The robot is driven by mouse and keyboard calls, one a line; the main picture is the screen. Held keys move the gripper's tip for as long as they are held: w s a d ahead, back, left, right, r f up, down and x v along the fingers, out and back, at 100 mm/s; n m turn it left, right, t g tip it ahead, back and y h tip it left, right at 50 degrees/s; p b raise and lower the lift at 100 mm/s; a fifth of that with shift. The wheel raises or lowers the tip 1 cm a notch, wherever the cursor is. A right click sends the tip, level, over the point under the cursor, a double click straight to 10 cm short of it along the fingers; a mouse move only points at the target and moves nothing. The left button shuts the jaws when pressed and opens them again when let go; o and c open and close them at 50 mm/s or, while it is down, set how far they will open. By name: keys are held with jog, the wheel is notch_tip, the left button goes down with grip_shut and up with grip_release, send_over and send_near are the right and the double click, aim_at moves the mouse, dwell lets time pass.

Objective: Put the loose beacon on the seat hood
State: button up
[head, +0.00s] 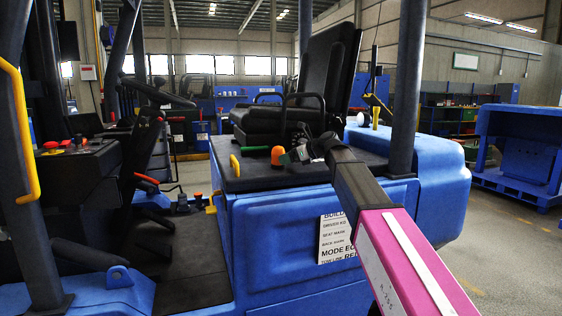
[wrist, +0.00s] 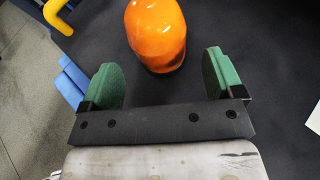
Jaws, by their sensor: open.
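The orange beacon (head: 277,156) stands on the black top of the seat hood (head: 250,181), in front of the seat. In the wrist view the beacon (wrist: 156,35) is upright, just ahead of the fingertips and roughly centred between them; its top is cut by the frame edge. My gripper (head: 289,157) is low over the hood, next to the beacon on its right. In the wrist view my gripper (wrist: 160,78) is open, with green pads apart and nothing between them. The black hood surface (wrist: 265,70) fills most of that view.
The black seat (head: 325,75) with armrests rises behind the beacon. A yellow handle (head: 235,165) is at the hood's left edge. A dark post (head: 407,90) stands to the right. The steering wheel (head: 160,92) and control console (head: 75,150) are at left.

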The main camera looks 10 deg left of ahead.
jog(key=v, duration=0.7)
